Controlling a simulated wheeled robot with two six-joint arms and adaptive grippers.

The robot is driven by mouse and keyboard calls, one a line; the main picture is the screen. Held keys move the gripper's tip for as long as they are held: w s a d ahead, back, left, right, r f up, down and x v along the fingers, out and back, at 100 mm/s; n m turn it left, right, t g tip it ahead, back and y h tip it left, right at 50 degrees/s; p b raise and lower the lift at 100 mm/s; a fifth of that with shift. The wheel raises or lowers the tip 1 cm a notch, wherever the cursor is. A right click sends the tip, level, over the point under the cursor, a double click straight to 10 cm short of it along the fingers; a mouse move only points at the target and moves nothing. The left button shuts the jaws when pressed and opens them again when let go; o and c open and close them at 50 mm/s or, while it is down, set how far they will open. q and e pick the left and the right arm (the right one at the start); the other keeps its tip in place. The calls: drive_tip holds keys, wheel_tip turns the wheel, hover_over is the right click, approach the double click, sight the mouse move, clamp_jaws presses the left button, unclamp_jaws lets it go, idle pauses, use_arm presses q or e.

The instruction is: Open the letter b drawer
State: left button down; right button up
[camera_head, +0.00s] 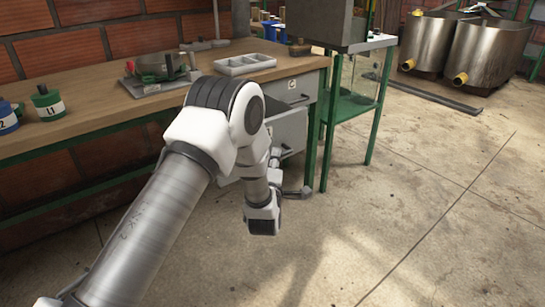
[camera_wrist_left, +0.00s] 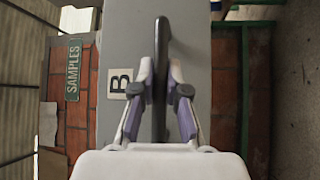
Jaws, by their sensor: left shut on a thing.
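The letter B drawer shows in the left wrist view as a grey front (camera_wrist_left: 190,30) with a white "B" label (camera_wrist_left: 120,83). A dark bar handle (camera_wrist_left: 163,35) runs along this front. My left gripper (camera_wrist_left: 160,85) is shut on the handle, one finger on each side of it. In the head view, the grey drawer front (camera_head: 290,130) is under the bench's right end, partly behind my left arm. A dark gap shows above it, but I cannot tell how far out the drawer stands. The left fingers are hidden there. My right gripper is not in view.
The wooden bench (camera_head: 90,115) holds green and blue containers, a scale-like device (camera_head: 160,70) and a grey divided tray (camera_head: 245,64). A green-framed stand (camera_head: 357,85) is close right of the drawers. The concrete floor (camera_head: 430,190) in front is clear.

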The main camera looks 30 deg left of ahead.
use_arm(q)
drive_tip(key=c, duration=1.2)
unclamp_jaws()
drive_tip(key=v, duration=1.2)
drive_tip(key=shift+f, duration=0.1)
